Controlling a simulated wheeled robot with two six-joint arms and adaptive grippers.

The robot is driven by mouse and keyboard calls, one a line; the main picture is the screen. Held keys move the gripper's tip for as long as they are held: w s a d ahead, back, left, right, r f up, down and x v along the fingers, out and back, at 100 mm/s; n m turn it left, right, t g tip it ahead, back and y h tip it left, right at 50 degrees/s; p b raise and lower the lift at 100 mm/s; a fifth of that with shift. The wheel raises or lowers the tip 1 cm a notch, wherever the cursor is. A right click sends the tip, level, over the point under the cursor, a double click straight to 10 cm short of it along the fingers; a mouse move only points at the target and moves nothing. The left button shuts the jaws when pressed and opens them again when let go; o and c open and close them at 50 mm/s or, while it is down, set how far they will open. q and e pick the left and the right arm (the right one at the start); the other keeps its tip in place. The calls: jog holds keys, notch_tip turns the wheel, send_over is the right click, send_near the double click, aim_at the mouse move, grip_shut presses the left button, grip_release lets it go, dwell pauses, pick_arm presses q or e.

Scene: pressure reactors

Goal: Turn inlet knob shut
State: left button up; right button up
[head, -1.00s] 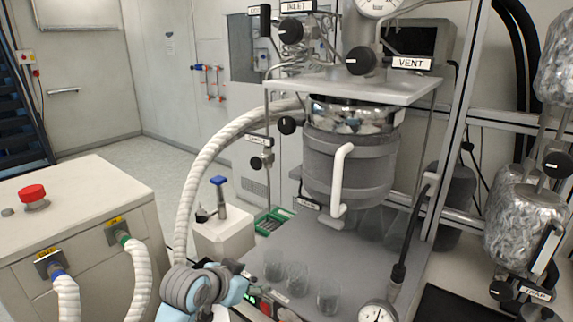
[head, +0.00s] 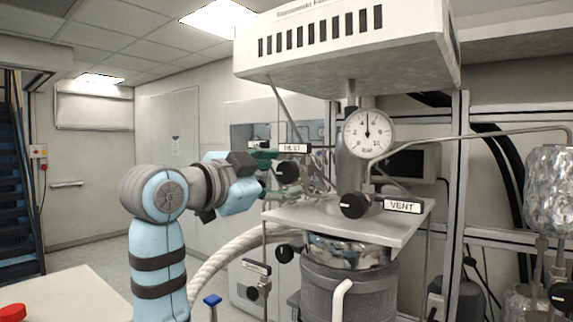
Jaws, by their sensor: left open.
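The inlet knob (head: 287,172) is a round black knob on the reactor's upper pipework, just below a white label reading INLET (head: 293,148). My left gripper (head: 268,171) is raised to the knob's height at its left side. Its dark green fingers are open, one above and one below the knob's level. The knob's face shows clear of the fingers. I cannot tell whether they touch it or are apart in depth. My right gripper is not in view.
A black vent knob (head: 353,205) with a VENT label (head: 403,206) sits to the lower right, above a white shelf (head: 330,220). A pressure gauge (head: 368,134) is above it. The silver-topped reactor vessel (head: 348,252) stands below. A white hose (head: 225,258) curves beside my left arm.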

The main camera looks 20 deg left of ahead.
pick_arm(q)
jog(key=shift+w+d+r, duration=0.2)
jog(key=shift+w+d, duration=0.3)
jog(key=shift+w, duration=0.35)
jog(key=shift+w+f, duration=0.1)
jog(key=shift+w, duration=0.05)
jog(key=shift+w, duration=0.15)
jog(key=c, duration=1.1)
jog(key=shift+p, duration=0.45)
jog(key=shift+c, duration=0.2)
jog(key=shift+m, duration=0.4)
jog(key=o, duration=1.1)
jog(key=shift+o, duration=0.2)
